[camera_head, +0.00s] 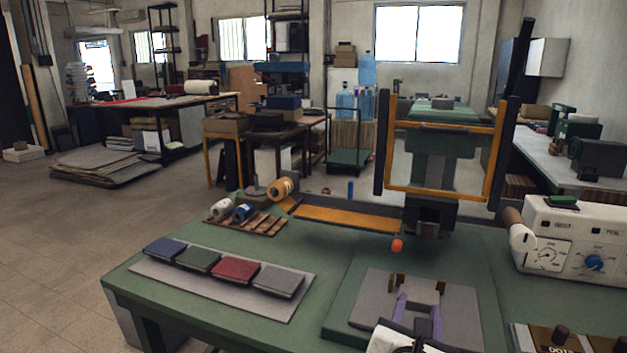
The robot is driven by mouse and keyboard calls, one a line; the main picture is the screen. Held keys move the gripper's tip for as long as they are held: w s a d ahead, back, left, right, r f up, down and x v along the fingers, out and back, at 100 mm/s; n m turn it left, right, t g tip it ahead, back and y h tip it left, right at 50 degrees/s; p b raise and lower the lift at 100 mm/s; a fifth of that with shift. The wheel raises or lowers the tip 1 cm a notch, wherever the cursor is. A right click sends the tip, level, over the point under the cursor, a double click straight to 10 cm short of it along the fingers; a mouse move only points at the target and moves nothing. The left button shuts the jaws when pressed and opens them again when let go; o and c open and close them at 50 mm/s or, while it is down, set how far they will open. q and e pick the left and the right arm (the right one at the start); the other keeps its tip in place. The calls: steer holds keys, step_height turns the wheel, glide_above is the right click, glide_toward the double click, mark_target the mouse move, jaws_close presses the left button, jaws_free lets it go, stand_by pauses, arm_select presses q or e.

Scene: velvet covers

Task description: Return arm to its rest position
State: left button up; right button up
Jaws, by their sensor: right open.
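My right gripper (419,304) comes in from the bottom edge, its two purple fingers apart with nothing visible between them. It is over or on a grey plate (462,312) with two small brown blocks (397,281) near the fingertips; contact cannot be told. Blue (165,249), green (198,260), red (236,270) and grey (278,281) covers lie in a row on a grey mat (225,296). My left gripper does not show.
An orange-edged frame (440,193) stands upright behind the plate on the green table (345,252). A white control box (575,240) is at the right, a dark tray (560,338) at the lower right.

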steer(key=s+d+f+m+g+y, duration=0.3)
steer(key=s+f+m+g, duration=0.4)
steer(key=s+f+m, duration=0.85)
steer(key=s+f+m+g+y, duration=0.1)
steer(key=s+m+g+y, duration=0.1)
steer(key=s+m, duration=0.55)
steer(key=s+f+m+g+y, duration=0.15)
steer(key=s+m, duration=0.25)
steer(key=s, duration=0.7)
arm_select(q)
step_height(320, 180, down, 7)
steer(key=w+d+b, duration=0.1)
steer(key=b, duration=0.8)
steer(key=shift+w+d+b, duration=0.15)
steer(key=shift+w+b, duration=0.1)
steer(key=shift+b, duration=0.1)
arm_select(e)
steer(key=w+a+f+t+y, duration=0.1)
steer(key=w+a+f+t, duration=0.1)
steer(key=f, duration=0.8)
steer(key=w+a+f+t+y, duration=0.1)
steer(key=a+f, duration=0.3)
steer(key=f, duration=0.6)
steer(key=shift+w+a+f+t, duration=0.25)
steer(key=shift+w+t, duration=0.5)
steer(key=shift+w, duration=0.1)
